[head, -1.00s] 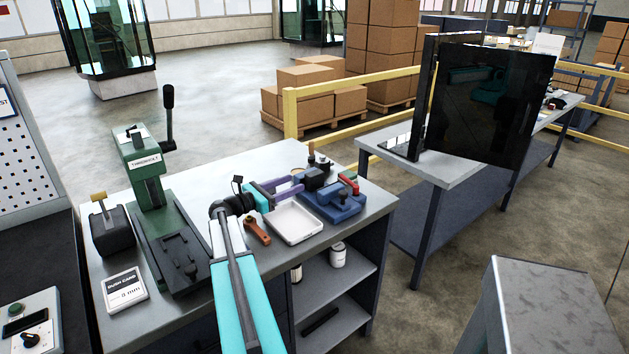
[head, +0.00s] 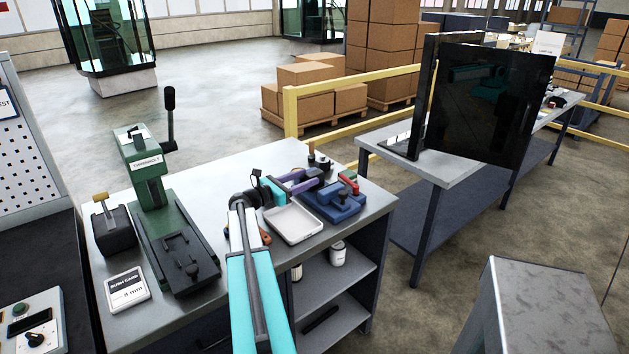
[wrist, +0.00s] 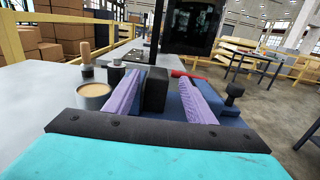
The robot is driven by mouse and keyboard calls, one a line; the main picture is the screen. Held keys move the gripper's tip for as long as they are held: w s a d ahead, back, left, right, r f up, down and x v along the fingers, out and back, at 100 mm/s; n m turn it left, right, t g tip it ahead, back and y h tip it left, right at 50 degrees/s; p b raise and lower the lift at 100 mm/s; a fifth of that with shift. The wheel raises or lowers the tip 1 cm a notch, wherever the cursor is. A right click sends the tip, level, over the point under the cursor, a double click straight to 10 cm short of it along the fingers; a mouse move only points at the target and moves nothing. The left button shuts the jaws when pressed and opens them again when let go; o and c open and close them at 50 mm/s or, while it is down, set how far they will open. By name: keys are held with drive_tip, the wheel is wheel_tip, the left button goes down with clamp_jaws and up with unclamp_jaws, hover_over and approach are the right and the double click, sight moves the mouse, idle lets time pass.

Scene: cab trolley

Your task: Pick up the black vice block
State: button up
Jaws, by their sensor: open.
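The black vice block (wrist: 156,92) shows in the wrist view as a dark upright block between the two purple fingers, nearer the left one. It stands by the blue vice (wrist: 174,108). In the head view the blue vice (head: 335,207) sits at the right end of the workbench, and the block is small and partly hidden by my gripper. My gripper (wrist: 163,80) is open, with a finger on each side of the block. A gap shows on the right side; I cannot tell whether the left finger touches. In the head view my gripper (head: 316,183) reaches over the vice.
A white tray (head: 293,224) lies just in front of the vice. A cup with tan contents (wrist: 93,95) stands left of the fingers. A green press (head: 165,205) stands on the bench's left.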

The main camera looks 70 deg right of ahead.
sight(313, 173)
drive_tip(key=shift+p+x, duration=0.65)
drive_tip(key=shift+x, duration=1.5)
drive_tip(key=shift+w+d+r, duration=0.1)
drive_tip(key=shift+w, duration=0.1)
drive_tip(key=shift+c, duration=0.4)
clamp_jaws()
drive_tip(key=shift+r, duration=0.2)
drive_tip(key=shift+r+p, duration=2.9)
drive_tip(key=shift+r, duration=2)
